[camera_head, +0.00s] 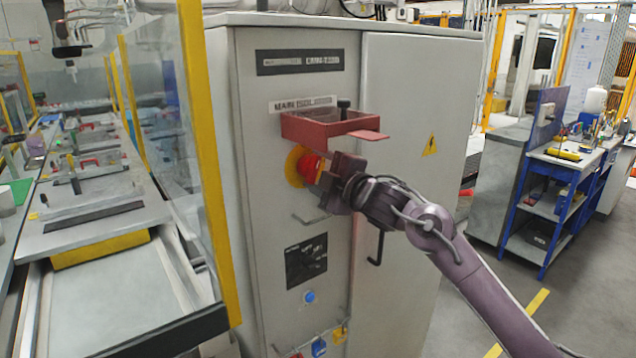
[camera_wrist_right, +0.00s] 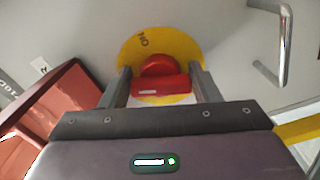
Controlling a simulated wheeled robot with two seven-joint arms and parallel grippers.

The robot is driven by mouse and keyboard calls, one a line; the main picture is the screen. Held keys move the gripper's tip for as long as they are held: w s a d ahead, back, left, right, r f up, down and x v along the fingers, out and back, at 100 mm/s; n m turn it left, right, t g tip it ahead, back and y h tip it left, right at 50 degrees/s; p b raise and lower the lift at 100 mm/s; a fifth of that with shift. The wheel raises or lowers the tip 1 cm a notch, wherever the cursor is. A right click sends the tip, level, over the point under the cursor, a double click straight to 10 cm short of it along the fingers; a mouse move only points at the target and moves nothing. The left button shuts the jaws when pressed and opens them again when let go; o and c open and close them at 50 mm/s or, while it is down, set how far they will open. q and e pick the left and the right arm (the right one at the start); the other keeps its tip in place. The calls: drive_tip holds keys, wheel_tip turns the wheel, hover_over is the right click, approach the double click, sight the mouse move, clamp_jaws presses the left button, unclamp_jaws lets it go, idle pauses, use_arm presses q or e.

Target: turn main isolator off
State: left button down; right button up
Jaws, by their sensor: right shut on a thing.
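The main isolator is a red rotary knob (camera_head: 309,168) on a round yellow plate (camera_head: 294,165), on the front of a grey cabinet (camera_head: 262,210), below a "MAIN ISOL..." label (camera_head: 300,104). My right gripper (camera_head: 325,172) reaches it from the right and is shut on the red knob. In the right wrist view the knob (camera_wrist_right: 160,80) sits between the two fingers (camera_wrist_right: 162,88). "ON" is readable on the yellow plate (camera_wrist_right: 185,50) in that view. Part of the knob is hidden by the gripper in the head view. My left gripper is not in view.
A red open bracket (camera_head: 310,130) juts from the cabinet just above the knob. A metal handle (camera_head: 312,218) sticks out below it. A blue button (camera_head: 309,297) is lower down. A glazed guard with a yellow post (camera_head: 205,150) stands at left. A blue workbench (camera_head: 560,175) is at right.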

drive_tip(key=shift+n+b, duration=1.05)
drive_tip(key=shift+n, duration=0.65)
drive_tip(key=o, duration=0.7)
drive_tip(key=shift+c, duration=0.2)
drive_tip(key=shift+s+d, duration=0.1)
drive_tip(key=b+v, duration=0.2)
drive_tip(key=v, duration=0.5)
drive_tip(key=shift+s+d+b, duration=0.2)
drive_tip(key=shift+b, duration=0.15)
